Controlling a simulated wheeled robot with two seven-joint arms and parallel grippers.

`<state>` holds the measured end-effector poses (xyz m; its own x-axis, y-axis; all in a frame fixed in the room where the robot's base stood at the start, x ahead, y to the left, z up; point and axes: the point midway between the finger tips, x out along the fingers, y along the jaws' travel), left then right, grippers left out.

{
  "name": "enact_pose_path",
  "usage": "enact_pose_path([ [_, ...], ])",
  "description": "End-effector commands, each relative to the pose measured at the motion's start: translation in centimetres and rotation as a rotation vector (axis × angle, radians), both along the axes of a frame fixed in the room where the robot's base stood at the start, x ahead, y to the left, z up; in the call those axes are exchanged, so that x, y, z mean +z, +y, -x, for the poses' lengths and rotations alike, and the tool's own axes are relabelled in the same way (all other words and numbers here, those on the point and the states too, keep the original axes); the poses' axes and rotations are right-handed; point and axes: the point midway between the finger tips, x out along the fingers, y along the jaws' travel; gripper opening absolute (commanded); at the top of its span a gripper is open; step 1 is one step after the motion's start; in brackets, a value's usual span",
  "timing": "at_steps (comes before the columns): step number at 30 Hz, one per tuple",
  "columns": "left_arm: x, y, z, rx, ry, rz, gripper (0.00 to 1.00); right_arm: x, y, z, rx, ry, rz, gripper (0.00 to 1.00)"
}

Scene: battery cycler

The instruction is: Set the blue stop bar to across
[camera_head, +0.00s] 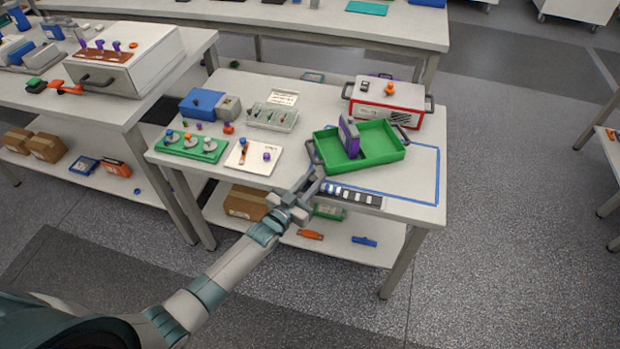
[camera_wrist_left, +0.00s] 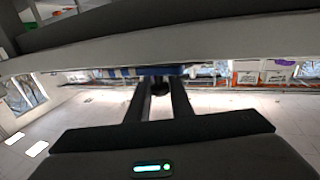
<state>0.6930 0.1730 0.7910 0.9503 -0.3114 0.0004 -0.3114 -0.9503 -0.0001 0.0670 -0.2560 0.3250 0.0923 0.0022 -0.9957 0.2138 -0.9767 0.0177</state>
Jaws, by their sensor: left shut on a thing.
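A dark strip (camera_head: 350,196) with a row of white and blue pieces lies along the front edge of the table. My left gripper (camera_head: 307,187) is at the strip's left end, in front of the green tray. In the left wrist view a blue bar (camera_wrist_left: 160,71), which looks like the stop bar, lies across the tips of my left gripper (camera_wrist_left: 161,88). The gripper is shut on it. A small dark round part (camera_wrist_left: 160,89) shows between the fingers. The bar's exact angle is hard to tell, as the gripper partly hides it in the head view. My right gripper is not in view.
A green tray (camera_head: 380,157) with a purple-handled thing (camera_head: 349,136) stands just behind the gripper. A white plate (camera_head: 254,158) with small levers lies to its left, and a red and white box (camera_head: 385,105) stands at the back right. The table's front right corner is clear.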

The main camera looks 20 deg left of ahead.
Motion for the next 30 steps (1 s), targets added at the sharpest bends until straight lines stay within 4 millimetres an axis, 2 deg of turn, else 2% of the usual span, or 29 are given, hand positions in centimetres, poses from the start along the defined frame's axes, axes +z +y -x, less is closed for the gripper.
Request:
enact_pose_path([
  [9, -0.1, -7.5, 0.1, -0.002, 0.001, 0.008, 0.00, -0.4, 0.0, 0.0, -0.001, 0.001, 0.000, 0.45],
  [15, -0.1, -11.4, 0.1, -0.001, 0.000, 0.005, 0.00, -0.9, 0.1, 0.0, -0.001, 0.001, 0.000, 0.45],
  [19, 0.0, -12.3, 0.1, -0.002, 0.001, 0.002, 0.00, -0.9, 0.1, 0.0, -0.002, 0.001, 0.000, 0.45],
  [27, 0.0, -12.6, 0.1, -0.004, 0.000, 0.001, 0.00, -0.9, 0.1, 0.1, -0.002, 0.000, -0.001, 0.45],
  [28, 0.0, -12.6, 0.1, -0.004, 0.000, 0.001, 0.22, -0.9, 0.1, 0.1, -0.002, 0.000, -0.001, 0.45],
  [30, 0.0, -12.6, 0.1, -0.004, 0.001, 0.002, 0.39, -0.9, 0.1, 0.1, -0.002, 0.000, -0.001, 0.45],
])
